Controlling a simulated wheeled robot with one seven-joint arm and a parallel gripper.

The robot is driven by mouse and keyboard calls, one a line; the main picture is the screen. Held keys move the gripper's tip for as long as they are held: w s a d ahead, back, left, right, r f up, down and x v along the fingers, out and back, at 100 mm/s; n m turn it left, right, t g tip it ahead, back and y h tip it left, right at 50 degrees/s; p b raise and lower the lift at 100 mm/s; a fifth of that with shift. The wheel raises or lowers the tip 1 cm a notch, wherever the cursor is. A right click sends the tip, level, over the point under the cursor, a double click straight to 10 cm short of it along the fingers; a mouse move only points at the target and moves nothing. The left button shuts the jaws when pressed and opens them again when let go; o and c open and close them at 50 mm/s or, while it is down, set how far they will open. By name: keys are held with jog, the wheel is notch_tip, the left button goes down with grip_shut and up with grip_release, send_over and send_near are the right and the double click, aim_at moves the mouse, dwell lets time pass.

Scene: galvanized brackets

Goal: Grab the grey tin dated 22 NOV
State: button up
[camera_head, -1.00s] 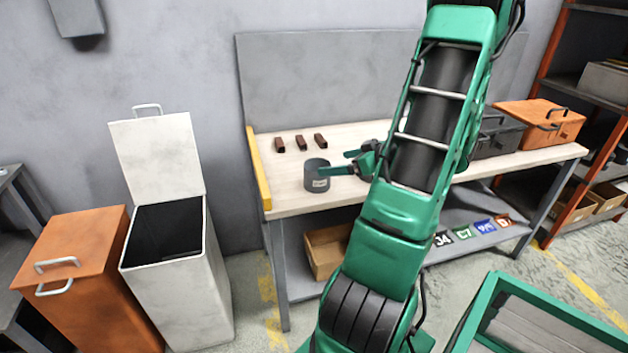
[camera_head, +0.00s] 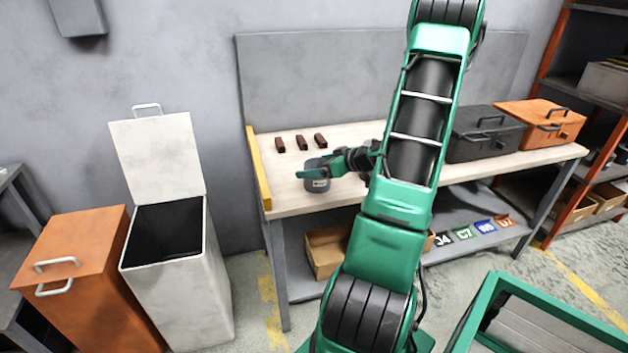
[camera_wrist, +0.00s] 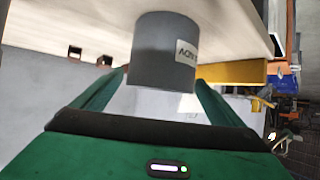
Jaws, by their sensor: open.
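A grey tin (camera_head: 319,185) stands upright on the light wooden bench top near its left end. In the wrist view the tin (camera_wrist: 163,50) fills the middle, with a pale label on its side. Only part of the label's lettering shows, turned over, and I cannot read the full date. My gripper (camera_head: 310,167) is open at the tin. In the wrist view its two green fingers lie to either side of the tin, and a gap shows beside it. In the head view the fingers hide part of the tin.
Three small brown blocks (camera_head: 302,142) lie behind the tin. A yellow edge board (camera_head: 259,172) closes the bench's left end. A dark toolbox (camera_head: 484,135) and an orange toolbox (camera_head: 541,124) stand at the right. A white open bin (camera_head: 175,285) stands left of the bench.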

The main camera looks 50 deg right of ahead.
jog(key=c, duration=1.3)
jog(key=shift+r, duration=0.15)
